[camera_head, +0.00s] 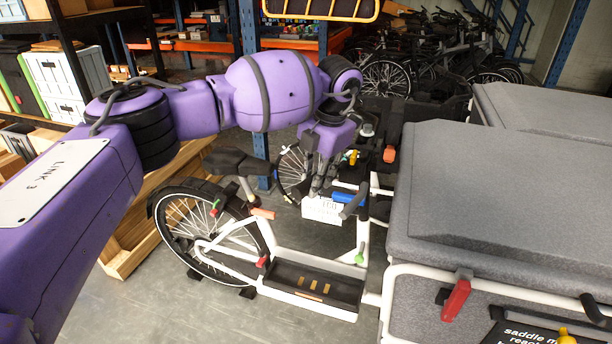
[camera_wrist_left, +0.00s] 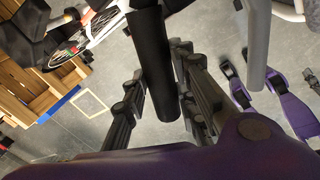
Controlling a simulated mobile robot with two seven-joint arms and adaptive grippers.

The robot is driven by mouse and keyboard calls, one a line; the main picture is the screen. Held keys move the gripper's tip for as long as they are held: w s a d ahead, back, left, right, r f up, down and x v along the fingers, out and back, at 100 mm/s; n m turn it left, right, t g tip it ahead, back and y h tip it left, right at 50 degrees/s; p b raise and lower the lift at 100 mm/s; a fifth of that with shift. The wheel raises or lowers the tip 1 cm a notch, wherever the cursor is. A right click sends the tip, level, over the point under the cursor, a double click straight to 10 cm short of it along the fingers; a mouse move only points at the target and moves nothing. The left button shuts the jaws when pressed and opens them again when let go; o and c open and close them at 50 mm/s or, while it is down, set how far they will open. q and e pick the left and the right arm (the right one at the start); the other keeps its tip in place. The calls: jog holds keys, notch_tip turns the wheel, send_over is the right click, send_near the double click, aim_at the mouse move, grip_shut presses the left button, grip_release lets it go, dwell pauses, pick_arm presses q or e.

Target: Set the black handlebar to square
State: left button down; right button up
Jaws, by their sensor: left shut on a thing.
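The black handlebar (camera_wrist_left: 151,70) shows in the wrist view as a thick black tube running between the two fingers. My left gripper (camera_wrist_left: 155,100) is shut on it, with one finger on each side. In the head view my left gripper (camera_head: 318,188) points down at the front of a white cargo bike (camera_head: 230,240), beside a white label card (camera_head: 322,210). A dark grip (camera_head: 353,203) sticks out just right of the card. Much of the bar is hidden behind the fingers and card, so its exact angle to the bike cannot be told. My right gripper is not in view.
Large grey cargo boxes (camera_head: 500,190) stand close on the right, with a red lever (camera_head: 456,298) in front. A wooden crate (camera_head: 125,245) stands at left. Grey floor is clear at front left.

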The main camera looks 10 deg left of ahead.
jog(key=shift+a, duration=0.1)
pick_arm(q)
jog(key=c, duration=1.4)
grip_release()
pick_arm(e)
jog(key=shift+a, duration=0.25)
pick_arm(q)
jog(key=shift+r, duration=0.25)
notch_tip(320, 180, up, 11)
jog(key=d, duration=0.2)
jog(key=shift+s+r, duration=0.2)
jog(key=shift+s, duration=0.25)
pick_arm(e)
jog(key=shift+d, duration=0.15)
pick_arm(q)
jog(key=shift+f, duration=0.1)
